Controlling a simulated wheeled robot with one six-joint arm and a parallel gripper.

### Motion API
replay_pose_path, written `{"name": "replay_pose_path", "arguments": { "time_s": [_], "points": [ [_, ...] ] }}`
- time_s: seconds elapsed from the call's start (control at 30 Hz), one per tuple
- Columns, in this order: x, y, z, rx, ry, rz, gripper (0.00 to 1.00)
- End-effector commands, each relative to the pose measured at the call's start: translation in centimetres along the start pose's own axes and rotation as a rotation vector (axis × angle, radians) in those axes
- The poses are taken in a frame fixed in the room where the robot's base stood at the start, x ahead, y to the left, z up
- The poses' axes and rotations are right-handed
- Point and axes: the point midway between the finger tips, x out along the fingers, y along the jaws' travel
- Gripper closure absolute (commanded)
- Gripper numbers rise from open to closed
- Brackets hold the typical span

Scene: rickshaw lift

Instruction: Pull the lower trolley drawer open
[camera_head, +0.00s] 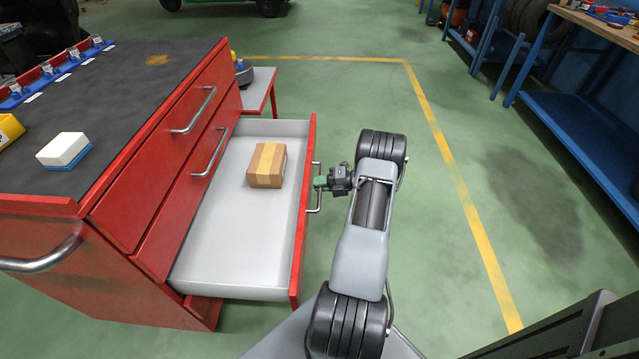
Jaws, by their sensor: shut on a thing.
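The red trolley (140,262) stands at the left with a dark top. Its lower drawer (225,240) is pulled far out to the right, showing a light grey inside. A brown cardboard box (267,166) with a tan band lies in the drawer, toward its far half. My gripper (319,184) is at the outer side of the drawer front, shut on the drawer's metal handle (317,202). Its fingertips look green and partly hide the handle. The two drawers above, with silver handles (195,111), are shut.
A blue workbench (580,110) stands at the right. Green floor is free between it and my arm, crossed by a yellow line (460,200).

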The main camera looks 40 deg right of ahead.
Motion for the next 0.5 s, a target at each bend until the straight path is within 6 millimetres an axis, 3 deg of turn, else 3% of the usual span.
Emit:
{"name": "replay_pose_path", "arguments": {
  "time_s": [0.17, 0.2, 0.4, 0.5],
  "points": [
    [0.20, -0.30, -0.44, 0.009, 0.011, 0.001, 1.00],
    [0.21, -0.31, -0.45, 0.010, 0.011, 0.000, 0.82],
    [0.15, -0.20, -0.26, 0.006, 0.007, 0.000, 0.62],
    [0.10, -0.15, -0.20, 0.004, 0.005, 0.000, 0.60]
  ]
}}
